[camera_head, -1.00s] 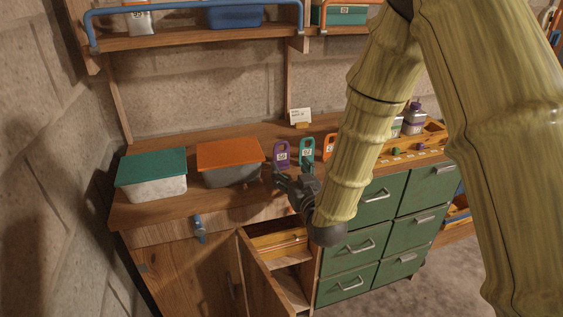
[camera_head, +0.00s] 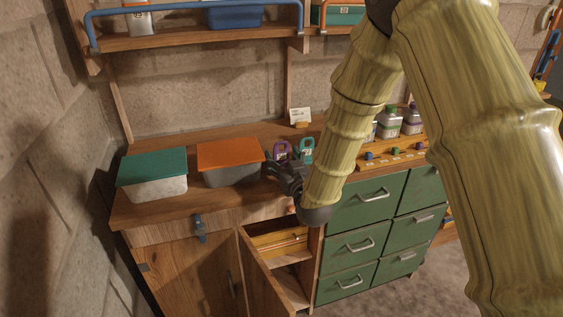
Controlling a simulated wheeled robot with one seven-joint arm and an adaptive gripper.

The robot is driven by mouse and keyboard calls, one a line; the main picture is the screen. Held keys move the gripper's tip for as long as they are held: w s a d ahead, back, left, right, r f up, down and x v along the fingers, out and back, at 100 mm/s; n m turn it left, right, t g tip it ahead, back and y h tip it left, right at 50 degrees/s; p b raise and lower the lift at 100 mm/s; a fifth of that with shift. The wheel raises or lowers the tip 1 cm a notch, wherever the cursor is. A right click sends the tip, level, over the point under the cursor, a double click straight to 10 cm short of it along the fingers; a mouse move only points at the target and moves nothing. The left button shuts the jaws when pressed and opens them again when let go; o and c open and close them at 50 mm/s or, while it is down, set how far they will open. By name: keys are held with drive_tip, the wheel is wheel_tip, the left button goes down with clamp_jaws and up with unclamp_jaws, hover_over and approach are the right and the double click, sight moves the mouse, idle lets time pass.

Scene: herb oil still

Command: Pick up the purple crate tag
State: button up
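The purple crate tag (camera_head: 282,149) stands upright on the wooden worktop, right of the orange-lidded box. Its top loop shows, and its lower part is hidden behind my gripper. My gripper (camera_head: 284,168) is directly in front of the tag in the picture, low over the worktop. Its dark fingers look spread apart, one to each side of the tag's lower part. I cannot tell whether they touch it.
A teal tag (camera_head: 306,148) stands close to the right of the purple one. The orange-lidded box (camera_head: 229,162) is close on the left, with a teal-lidded box (camera_head: 153,175) beyond. A card (camera_head: 300,115) stands behind. A cabinet door (camera_head: 263,275) hangs open below.

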drive_tip(key=c, duration=0.8)
drive_tip(key=shift+o, duration=0.2)
drive_tip(key=shift+r, duration=0.15)
drive_tip(key=shift+r, duration=0.2)
wheel_tip(320, 180, up, 3)
drive_tip(key=shift+f, duration=0.1)
drive_tip(key=s+d+r+b, duration=0.1)
drive_tip(key=s+d, duration=0.8)
drive_tip(key=s, duration=0.4)
drive_tip(key=shift+s+r+b, duration=0.15)
drive_tip(key=shift+r+b, duration=0.1)
drive_tip(key=shift+b, duration=0.05)
